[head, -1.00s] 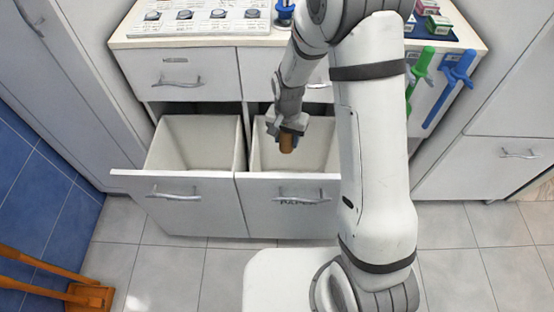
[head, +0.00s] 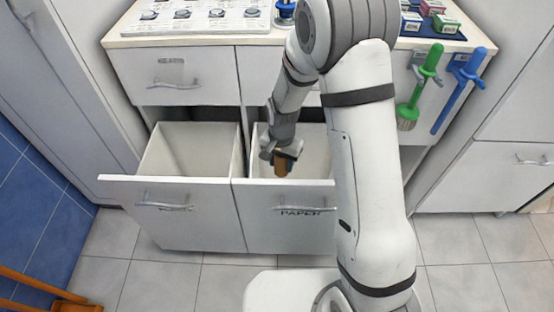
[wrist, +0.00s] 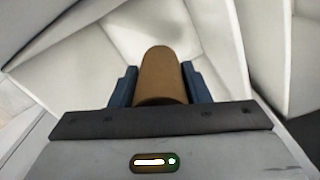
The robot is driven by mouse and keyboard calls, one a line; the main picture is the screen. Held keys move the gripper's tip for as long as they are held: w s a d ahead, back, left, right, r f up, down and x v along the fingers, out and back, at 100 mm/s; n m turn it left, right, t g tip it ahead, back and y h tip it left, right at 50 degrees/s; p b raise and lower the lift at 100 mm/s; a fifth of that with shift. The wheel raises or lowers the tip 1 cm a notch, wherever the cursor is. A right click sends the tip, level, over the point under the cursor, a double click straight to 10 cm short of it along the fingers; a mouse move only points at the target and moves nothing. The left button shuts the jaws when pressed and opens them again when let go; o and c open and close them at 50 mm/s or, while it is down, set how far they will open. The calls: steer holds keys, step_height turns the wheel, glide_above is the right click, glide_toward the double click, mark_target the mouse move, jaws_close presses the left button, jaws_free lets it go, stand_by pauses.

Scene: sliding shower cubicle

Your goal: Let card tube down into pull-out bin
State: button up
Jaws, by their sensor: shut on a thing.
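The card tube (head: 281,164) is a short brown cylinder. My gripper (head: 281,158) is shut on it and holds it pointing downward at the mouth of the right pull-out bin (head: 318,150), whose front is labelled PAPER. In the wrist view the tube (wrist: 162,76) sits between two dark blue fingers (wrist: 160,88), with pale bin walls around and beyond it. The tube's lower end looks clear of the bin floor, but its exact depth is hard to tell. My arm covers the right part of this bin.
A second pull-out bin (head: 185,150) stands open and empty on the left, sharing the cabinet. A drawer (head: 180,75) above it is shut. A green brush (head: 420,90) and a blue tool (head: 458,92) hang at the right. An orange-brown wooden object (head: 40,290) stands lower left.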

mark_target(281, 175)
steer(key=shift+f+b, duration=2.15)
steer(key=shift+f, duration=1.4)
steer(key=o, duration=1)
step_height(281, 175, up, 8)
steer(key=p, duration=0.2)
steer(key=shift+p, duration=0.35)
